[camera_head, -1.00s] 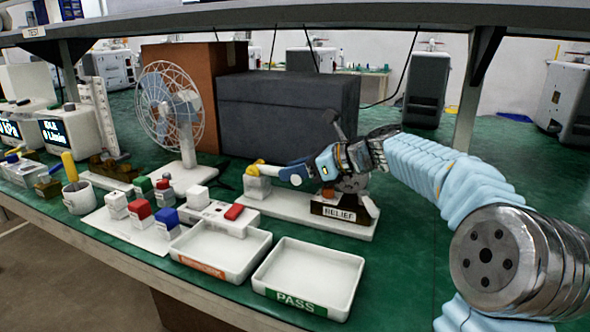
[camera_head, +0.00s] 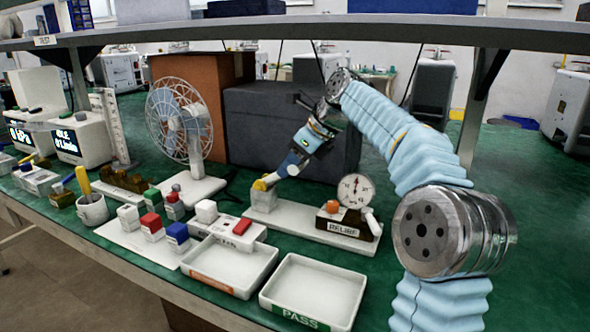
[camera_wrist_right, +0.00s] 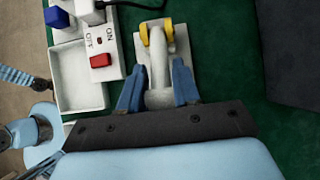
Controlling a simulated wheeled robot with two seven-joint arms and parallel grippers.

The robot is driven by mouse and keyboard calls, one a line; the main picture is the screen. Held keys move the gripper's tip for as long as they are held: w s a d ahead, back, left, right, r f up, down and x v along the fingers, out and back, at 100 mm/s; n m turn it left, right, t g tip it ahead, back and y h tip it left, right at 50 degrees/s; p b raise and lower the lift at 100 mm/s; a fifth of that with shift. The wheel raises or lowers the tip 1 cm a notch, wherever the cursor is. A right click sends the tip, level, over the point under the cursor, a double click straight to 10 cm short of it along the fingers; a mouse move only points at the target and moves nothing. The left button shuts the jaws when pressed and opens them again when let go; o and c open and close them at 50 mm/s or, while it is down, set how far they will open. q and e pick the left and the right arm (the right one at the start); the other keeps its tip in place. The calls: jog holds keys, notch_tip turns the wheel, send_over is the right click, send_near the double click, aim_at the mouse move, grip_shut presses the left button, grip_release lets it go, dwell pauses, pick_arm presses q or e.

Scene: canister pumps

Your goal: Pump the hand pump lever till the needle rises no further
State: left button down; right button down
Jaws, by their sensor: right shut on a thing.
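The hand pump stands on a white base plate (camera_head: 300,228). At its left end is a white block (camera_head: 262,198) with a yellow pivot piece (camera_head: 262,184). The lever slants up and right from there. My right gripper (camera_head: 290,168) is shut on the lever, and its arm is raised. In the right wrist view the gripper (camera_wrist_right: 158,92) has its blue fingers on either side of the pale lever (camera_wrist_right: 157,75). The round gauge (camera_head: 354,192) faces me above the block marked RELIEF (camera_head: 343,228); its needle points roughly up. My left gripper is not in view.
An empty PASS tray (camera_head: 315,285) and a second white tray (camera_head: 228,268) stand in front of the pump. A white switch box with a red rocker (camera_head: 242,226) and a fan (camera_head: 180,125) are to the left. A dark box (camera_head: 270,130) stands behind. A shelf edge runs overhead.

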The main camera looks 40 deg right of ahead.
jog(key=shift+w+a+r+g, duration=0.1)
jog(key=shift+w+r+g, duration=0.1)
jog(key=shift+r+g, duration=0.1)
jog(key=c, duration=0.9)
grip_release()
jog(key=shift+f, duration=0.1)
jog(key=v, duration=1.2)
jog(key=shift+a, duration=0.15)
